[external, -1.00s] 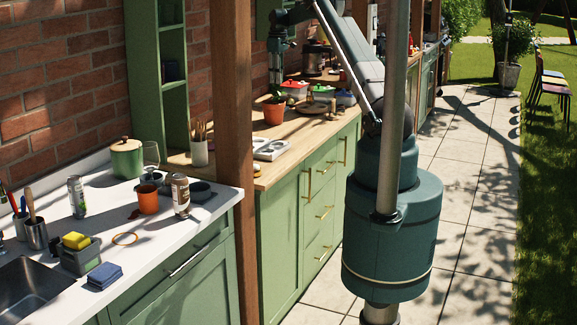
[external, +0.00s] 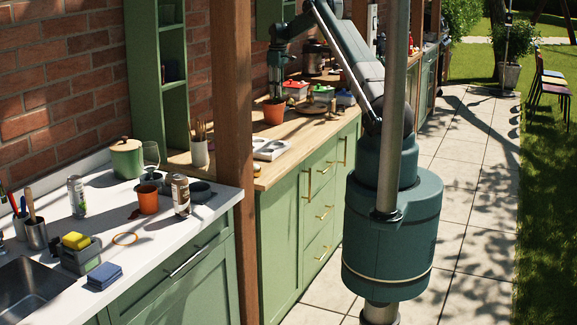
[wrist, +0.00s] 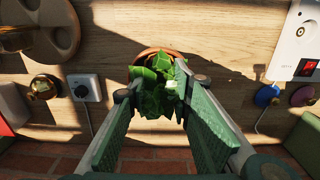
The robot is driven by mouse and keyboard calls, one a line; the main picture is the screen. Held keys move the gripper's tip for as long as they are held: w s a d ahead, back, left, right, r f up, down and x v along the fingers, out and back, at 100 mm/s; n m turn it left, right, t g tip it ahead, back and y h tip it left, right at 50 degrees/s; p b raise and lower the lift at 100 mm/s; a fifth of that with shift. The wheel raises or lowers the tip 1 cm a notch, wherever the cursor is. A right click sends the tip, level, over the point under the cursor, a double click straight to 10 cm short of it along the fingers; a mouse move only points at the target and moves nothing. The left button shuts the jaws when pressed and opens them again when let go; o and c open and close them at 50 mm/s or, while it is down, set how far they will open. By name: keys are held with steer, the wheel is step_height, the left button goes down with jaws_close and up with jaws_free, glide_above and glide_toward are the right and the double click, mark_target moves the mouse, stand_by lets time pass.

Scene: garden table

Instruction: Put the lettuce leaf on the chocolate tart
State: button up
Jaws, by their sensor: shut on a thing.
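In the wrist view, a bright green leafy clump, which looks like the lettuce leaf (wrist: 152,100), sits between the fingers of my gripper (wrist: 158,92). My gripper is shut on it. The clump overlaps the rim of a terracotta pot (wrist: 142,58); I cannot tell how much of it is inside the pot. In the external view, my gripper (external: 275,96) points down directly over the terracotta pot (external: 273,113) on the wooden counter. I cannot pick out the chocolate tart with certainty in either view.
A round wooden board (external: 312,108) lies right of the pot, with lidded containers (external: 295,90) behind. A white tray (external: 268,149) lies in front. In the wrist view, a white device (wrist: 301,45) and small knobs lie to the right.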

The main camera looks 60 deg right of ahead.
steer(key=shift+f, duration=1.4)
steer(key=shift+f, duration=0.2)
steer(key=o, duration=0.7)
steer(key=shift+c, duration=0.2)
steer(key=shift+r, duration=0.2)
step_height(320, 180, up, 12)
steer(key=shift+r, duration=0.1)
